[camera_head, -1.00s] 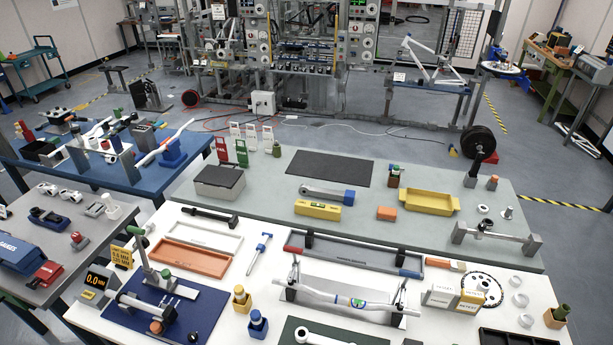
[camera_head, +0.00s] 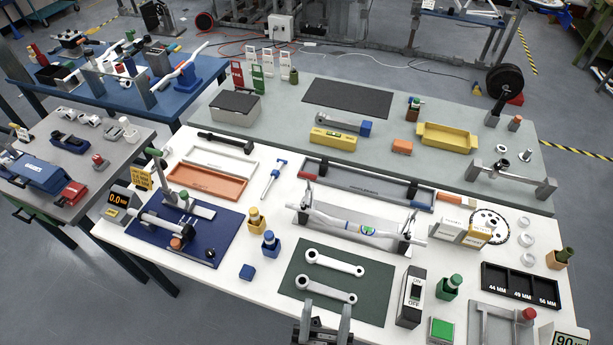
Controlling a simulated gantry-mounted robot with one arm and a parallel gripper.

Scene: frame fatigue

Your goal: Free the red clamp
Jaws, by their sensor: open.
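My gripper (camera_head: 325,312) shows at the bottom middle, its two dark fingers spread apart, open and empty. It is over the front edge of the dark green mat (camera_head: 376,300), near the lower of two silver crank arms. I cannot tell for sure which thing is the red clamp. A red block-like piece (camera_head: 71,194) lies on the grey side table at the left, beside a blue box-like tool (camera_head: 38,172). A smaller red-topped piece (camera_head: 98,160) stands behind it. My gripper is far from both.
A handlebar in a metal fixture (camera_head: 360,228) stands behind the mat. An ON/OFF switch box (camera_head: 411,297) and a green button (camera_head: 442,330) stand right of my gripper. A blue board (camera_head: 220,225) with a post is at left.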

